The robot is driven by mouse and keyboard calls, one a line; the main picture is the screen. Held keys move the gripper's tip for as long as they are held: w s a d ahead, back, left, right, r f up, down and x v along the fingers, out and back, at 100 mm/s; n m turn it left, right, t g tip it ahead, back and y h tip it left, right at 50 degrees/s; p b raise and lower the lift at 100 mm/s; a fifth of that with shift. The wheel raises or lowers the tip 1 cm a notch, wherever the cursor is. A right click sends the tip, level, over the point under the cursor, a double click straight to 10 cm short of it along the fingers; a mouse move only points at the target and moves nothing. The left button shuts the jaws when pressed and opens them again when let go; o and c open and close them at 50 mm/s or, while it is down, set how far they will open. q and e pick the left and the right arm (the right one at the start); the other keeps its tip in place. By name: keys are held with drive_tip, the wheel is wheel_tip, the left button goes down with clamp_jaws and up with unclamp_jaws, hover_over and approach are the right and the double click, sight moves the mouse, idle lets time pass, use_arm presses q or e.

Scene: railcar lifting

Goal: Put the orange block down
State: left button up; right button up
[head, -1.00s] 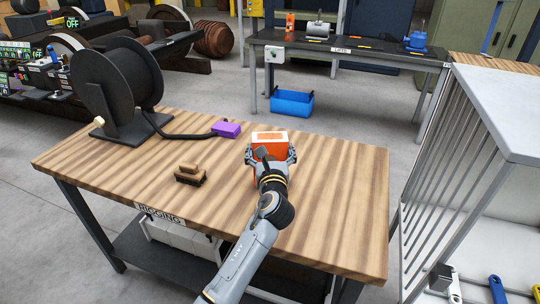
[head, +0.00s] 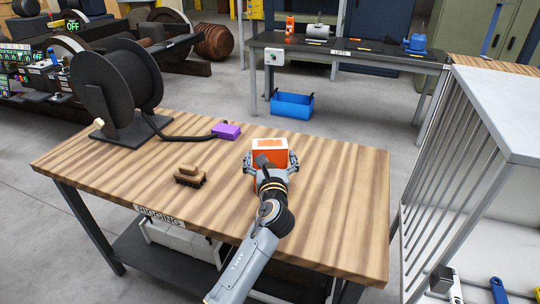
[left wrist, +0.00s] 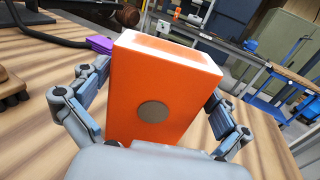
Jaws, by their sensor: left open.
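The orange block (head: 270,146) has a white-edged top and stands upright on the wooden table (head: 335,190), toward its far right part. It also shows in the left wrist view (left wrist: 160,85), where a round grey disc sits on its near face. My left gripper (head: 270,163) is open, with one finger on either side of the block. In the left wrist view a gap shows between the fingers and the block's sides. The block's lower part is hidden by the gripper. My right gripper is not in view.
A brush (head: 190,175) and a purple box (head: 226,131) with a black cable lie left of the block. A large black reel (head: 118,85) stands at the table's far left. The table's right side is clear. A slatted white rack (head: 440,190) stands beyond its right edge.

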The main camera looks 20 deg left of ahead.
use_arm(q)
drive_tip(key=v, duration=1.1)
drive_tip(key=shift+s, duration=0.3)
drive_tip(key=shift+d+f, duration=0.1)
